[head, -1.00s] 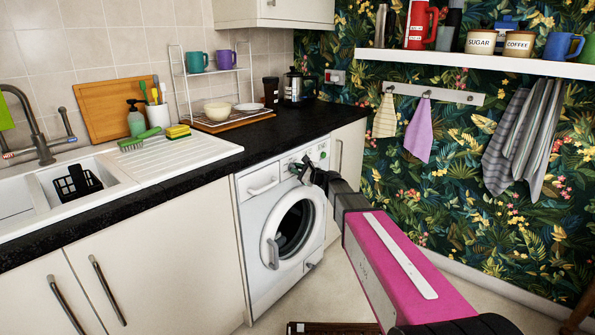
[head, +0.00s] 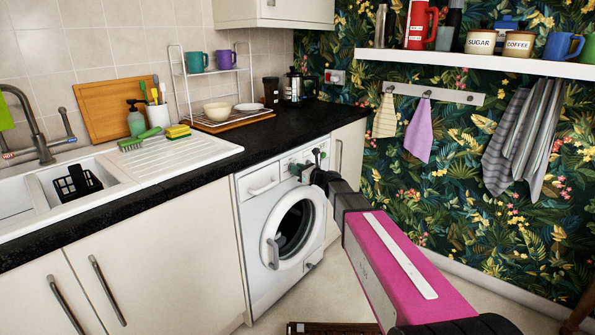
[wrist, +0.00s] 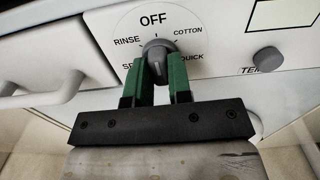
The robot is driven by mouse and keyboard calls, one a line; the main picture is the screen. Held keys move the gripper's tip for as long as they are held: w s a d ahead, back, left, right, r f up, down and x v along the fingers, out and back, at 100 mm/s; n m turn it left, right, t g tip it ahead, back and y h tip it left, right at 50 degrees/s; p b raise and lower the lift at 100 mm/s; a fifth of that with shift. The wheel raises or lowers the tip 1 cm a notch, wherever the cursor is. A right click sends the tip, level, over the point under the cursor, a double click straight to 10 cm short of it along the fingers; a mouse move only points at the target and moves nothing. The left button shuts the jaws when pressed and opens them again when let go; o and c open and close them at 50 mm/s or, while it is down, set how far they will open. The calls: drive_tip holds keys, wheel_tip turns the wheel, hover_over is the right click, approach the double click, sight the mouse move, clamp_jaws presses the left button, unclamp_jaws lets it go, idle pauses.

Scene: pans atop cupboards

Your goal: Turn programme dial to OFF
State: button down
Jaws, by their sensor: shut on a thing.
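The washing machine (head: 291,225) stands under the worktop. Its grey programme dial (wrist: 157,50) shows in the wrist view, ringed by printed labels. OFF is above it, RINSE upper left, COTTON upper right and QUICK lower right; the lower-left label is partly hidden. My gripper (wrist: 164,68) is shut on the dial, with a green fingertip on each side. I cannot tell which label the dial points at. In the head view my gripper (head: 308,165) is at the machine's top panel and hides the dial.
The detergent drawer handle (wrist: 45,75) is left of the dial. The round door (head: 295,228) is closed below. The black worktop edge (head: 255,160) runs just above the panel.

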idle(0.5)
drive_tip(key=c, duration=1)
unclamp_jaws()
drive_tip(key=shift+c, duration=0.2)
drive_tip(key=v, duration=1)
drive_tip(key=shift+s+d, duration=0.3)
